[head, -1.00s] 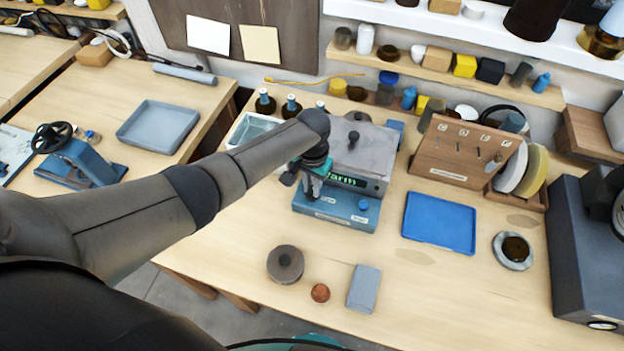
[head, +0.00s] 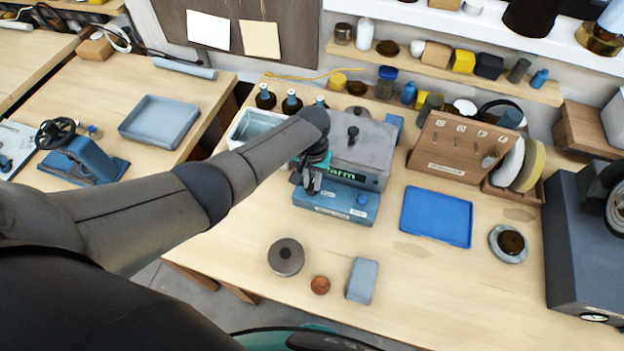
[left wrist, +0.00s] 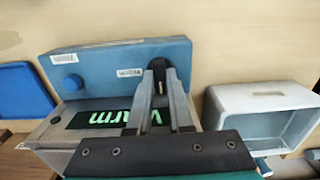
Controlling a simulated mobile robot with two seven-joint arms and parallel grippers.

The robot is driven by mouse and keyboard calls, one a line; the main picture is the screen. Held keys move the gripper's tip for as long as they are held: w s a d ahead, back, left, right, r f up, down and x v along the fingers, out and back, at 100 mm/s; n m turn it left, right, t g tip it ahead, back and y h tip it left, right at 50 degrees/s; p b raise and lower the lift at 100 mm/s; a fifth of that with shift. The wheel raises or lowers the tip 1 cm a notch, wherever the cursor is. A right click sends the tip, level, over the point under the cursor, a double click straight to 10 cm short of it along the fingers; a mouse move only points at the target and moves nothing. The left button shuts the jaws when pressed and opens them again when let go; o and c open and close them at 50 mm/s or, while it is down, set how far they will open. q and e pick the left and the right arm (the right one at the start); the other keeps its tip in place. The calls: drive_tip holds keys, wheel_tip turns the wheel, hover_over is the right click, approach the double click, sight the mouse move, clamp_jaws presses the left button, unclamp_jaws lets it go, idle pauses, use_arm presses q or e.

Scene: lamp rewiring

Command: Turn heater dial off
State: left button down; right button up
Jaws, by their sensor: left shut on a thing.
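The heater has a blue front base (head: 338,207) and a grey box top (head: 368,146). Its lit green display reads "warm" in the left wrist view (left wrist: 104,116), partly covered by my fingers; in the head view its start is hidden. My left gripper (head: 312,184) is at the left end of the blue front. In the left wrist view its two grey fingers (left wrist: 166,78) are shut on a black dial (left wrist: 178,68). The dial is mostly hidden in the head view. A round blue knob (left wrist: 69,82) at the other end is untouched. My right gripper is not in view.
A pale open bin (head: 252,127) and several dark bottles stand left of and behind the heater. A blue tray (head: 437,217) lies to its right. A round dark disc (head: 286,257), a small brown piece (head: 320,285) and a grey block (head: 362,281) lie in front.

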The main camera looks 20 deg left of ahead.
sight(312, 184)
use_arm(q)
drive_tip(key=c, duration=0.8)
unclamp_jaws()
drive_tip(key=shift+r, duration=1.2)
wheel_tip(312, 184, up, 13)
drive_tip(key=shift+f, duration=0.1)
